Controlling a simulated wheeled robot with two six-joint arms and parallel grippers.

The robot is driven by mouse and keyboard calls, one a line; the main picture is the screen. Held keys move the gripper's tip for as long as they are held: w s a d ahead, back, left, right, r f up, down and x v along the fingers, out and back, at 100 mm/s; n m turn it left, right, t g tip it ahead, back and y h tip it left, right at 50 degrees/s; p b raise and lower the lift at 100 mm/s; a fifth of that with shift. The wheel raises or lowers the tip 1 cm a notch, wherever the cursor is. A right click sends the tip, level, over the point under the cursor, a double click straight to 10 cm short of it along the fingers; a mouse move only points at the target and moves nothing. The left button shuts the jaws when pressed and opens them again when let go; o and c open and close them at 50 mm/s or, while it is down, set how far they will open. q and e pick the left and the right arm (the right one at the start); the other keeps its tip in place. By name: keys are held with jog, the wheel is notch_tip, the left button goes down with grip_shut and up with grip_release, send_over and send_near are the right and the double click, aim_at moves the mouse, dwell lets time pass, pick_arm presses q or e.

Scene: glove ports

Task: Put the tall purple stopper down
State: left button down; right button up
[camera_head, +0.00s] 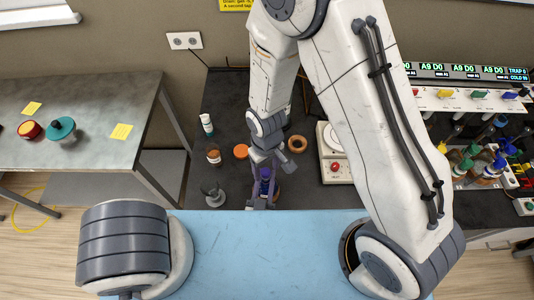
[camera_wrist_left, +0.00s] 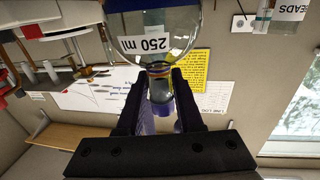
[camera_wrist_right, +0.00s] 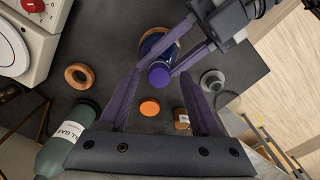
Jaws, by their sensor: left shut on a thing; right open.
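The tall purple stopper (camera_head: 265,187) shows in the head view, near the front edge of the dark bench. In the right wrist view its round end (camera_wrist_right: 158,76) faces the camera. My left gripper (camera_wrist_left: 160,82) is shut on it, at the neck of a round flask marked 250 ml (camera_wrist_left: 118,45). I cannot tell whether the stopper is seated in the neck. My right gripper (camera_wrist_right: 160,78) is open above. Its fingers appear on either side of the stopper, apart from it. The right gripper (camera_head: 268,160) partly hides the stopper's surroundings in the head view.
An empty cork ring (camera_wrist_right: 78,76), an orange cap (camera_wrist_right: 150,107), a brown bottle (camera_wrist_right: 182,119) and a beaker (camera_head: 212,194) stand nearby. A white hotplate (camera_head: 335,153) is to the right. A blue surface (camera_head: 260,250) fills the foreground. Bare dark bench lies between them.

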aim_at(267, 173)
pick_arm(q)
jog(key=shift+f, duration=0.1)
pick_arm(e)
notch_tip(267, 173, up, 11)
dwell(0.3)
pick_arm(q)
jog(key=shift+c, duration=2.4)
grip_release()
jog(key=shift+s, duration=0.15)
jog(key=s+a, duration=0.2)
jog(key=s, duration=0.9)
jog(key=shift+s, duration=0.3)
